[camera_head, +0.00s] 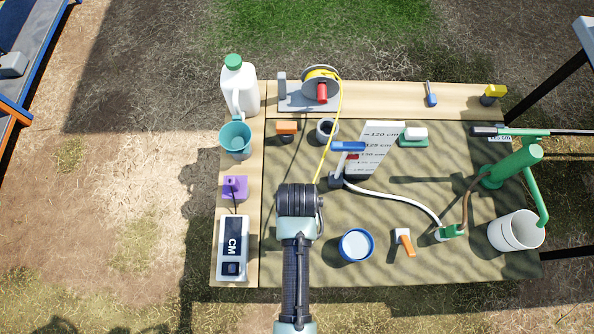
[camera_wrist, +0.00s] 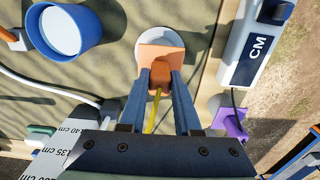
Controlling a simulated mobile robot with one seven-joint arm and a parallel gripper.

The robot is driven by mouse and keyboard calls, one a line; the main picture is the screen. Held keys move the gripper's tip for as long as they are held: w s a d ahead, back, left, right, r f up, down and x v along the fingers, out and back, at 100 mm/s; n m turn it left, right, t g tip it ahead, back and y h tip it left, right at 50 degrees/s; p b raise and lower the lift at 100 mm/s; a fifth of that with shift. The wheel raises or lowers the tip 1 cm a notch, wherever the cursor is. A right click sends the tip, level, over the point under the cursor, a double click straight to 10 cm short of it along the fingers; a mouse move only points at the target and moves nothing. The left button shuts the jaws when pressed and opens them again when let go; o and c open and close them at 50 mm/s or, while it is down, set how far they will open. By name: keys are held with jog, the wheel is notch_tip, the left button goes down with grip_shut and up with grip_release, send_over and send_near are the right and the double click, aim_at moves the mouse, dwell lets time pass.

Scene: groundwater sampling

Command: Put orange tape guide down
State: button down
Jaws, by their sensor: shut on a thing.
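The orange tape guide (camera_wrist: 155,52) shows in the wrist view, with a wide flat part and a darker upright part between my fingers. My gripper (camera_wrist: 161,78) is shut on that upright part. The guide is over a pale round disc (camera_wrist: 176,36); I cannot tell whether it touches it. A yellow tape (camera_wrist: 152,114) runs from the guide between my fingers. In the head view the tape (camera_head: 329,140) runs from the reel (camera_head: 320,76) down to my wrist, which hides the guide and disc.
A blue-rimmed white bowl (camera_head: 356,245) and an orange-handled item (camera_head: 404,243) are to the right. The CM meter (camera_head: 233,247) and a purple block (camera_head: 235,187) are to the left. A depth board (camera_head: 381,145) and a white hose (camera_head: 394,196) lie beyond.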

jog(key=shift+f, duration=0.2)
jog(key=c, duration=0.6)
grip_release()
